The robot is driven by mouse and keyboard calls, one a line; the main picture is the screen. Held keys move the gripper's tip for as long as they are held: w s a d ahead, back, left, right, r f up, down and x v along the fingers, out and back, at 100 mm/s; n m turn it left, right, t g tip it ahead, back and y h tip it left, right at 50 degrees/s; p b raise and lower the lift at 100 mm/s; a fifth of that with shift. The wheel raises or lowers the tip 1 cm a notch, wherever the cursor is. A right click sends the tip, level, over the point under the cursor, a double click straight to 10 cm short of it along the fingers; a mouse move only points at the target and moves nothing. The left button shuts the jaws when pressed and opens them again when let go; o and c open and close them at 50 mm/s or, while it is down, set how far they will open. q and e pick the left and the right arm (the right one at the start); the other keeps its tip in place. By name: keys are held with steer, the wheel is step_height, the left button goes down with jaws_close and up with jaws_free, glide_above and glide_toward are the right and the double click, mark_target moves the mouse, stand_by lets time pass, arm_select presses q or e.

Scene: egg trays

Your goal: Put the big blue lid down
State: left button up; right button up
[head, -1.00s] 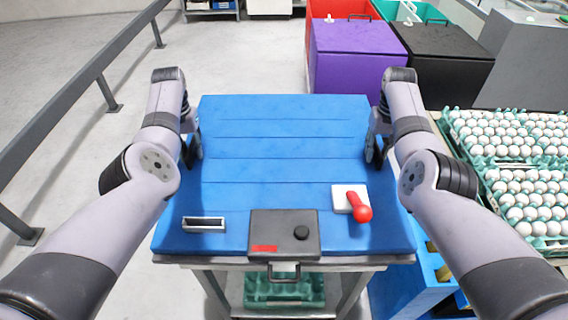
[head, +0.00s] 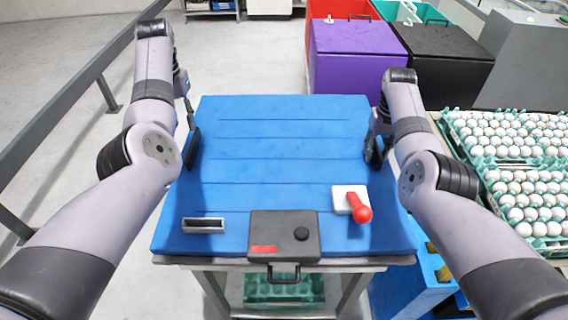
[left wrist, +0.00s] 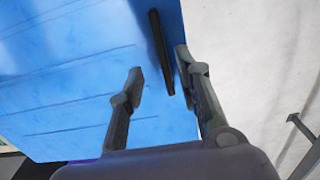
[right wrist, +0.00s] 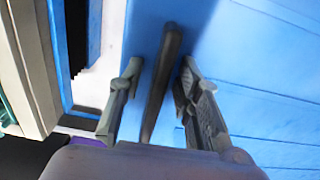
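The big blue lid (head: 280,150) lies flat on top of a grey-framed stand in the middle of the head view. It has a black handle on each side: the left handle (left wrist: 160,50) and the right handle (right wrist: 162,85). My left gripper (head: 188,108) is open above the left handle; in the left wrist view its fingers (left wrist: 160,70) are apart and clear of the handle. My right gripper (head: 375,135) is at the right handle; in the right wrist view its open fingers (right wrist: 158,75) stand on either side of it without gripping.
A dark box (head: 284,234) and a red lever on a white plate (head: 340,198) sit at the lid's near edge. Egg trays (head: 478,165) stand to the right. Purple (head: 350,60) and black (head: 450,70) bins stand behind. A grey rail (head: 75,95) runs along the left.

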steer(key=shift+r, duration=0.2)
arm_select(q)
steer(key=shift+r, duration=0.5)
arm_select(e)
step_height(320, 180, up, 12)
steer(key=shift+f, duration=0.2)
steer(key=shift+f, duration=0.1)
